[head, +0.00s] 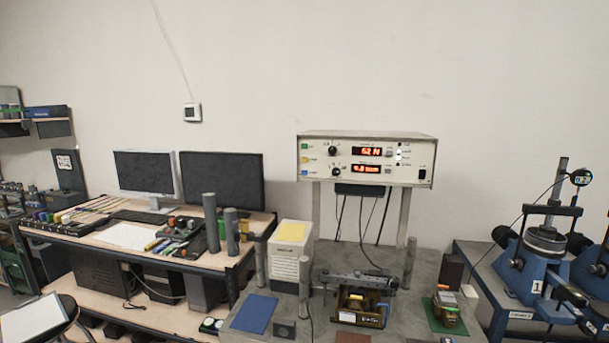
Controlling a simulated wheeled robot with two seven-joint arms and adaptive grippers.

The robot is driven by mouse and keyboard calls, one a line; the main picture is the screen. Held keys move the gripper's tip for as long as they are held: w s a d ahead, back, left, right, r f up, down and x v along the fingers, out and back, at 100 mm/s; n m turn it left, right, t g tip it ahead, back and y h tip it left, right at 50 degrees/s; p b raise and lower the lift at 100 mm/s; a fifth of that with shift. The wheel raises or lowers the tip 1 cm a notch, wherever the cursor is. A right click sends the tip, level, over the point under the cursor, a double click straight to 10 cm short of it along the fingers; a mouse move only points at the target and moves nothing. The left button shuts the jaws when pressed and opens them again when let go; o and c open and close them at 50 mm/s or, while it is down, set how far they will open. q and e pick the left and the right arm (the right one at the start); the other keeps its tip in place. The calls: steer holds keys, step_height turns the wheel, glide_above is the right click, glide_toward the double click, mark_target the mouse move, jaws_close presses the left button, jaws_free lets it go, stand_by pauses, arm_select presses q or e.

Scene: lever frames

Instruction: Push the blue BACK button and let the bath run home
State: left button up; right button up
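The control box (343,137) stands raised on posts at the back of the grey bench. On the left of its face are a green button (305,146), a yellow button (305,160) and a blue button (305,173), one below another. The blue one is lowest; its lettering is too small to read. Two red displays are lit; the upper (367,151) seems to read 52 N, the lower (367,168) about 4.8 mm. A small brass-coloured apparatus (358,308) under a dark crossbar sits below; I cannot tell whether it is the bath. Neither gripper is in view.
A white box with a yellow top (290,262) stands left of the apparatus, near upright grey posts (304,282). A blue mat (254,314) lies front left, a green mat (446,318) right. Blue machines (540,262) stand at right, a desk with monitors (221,180) at left.

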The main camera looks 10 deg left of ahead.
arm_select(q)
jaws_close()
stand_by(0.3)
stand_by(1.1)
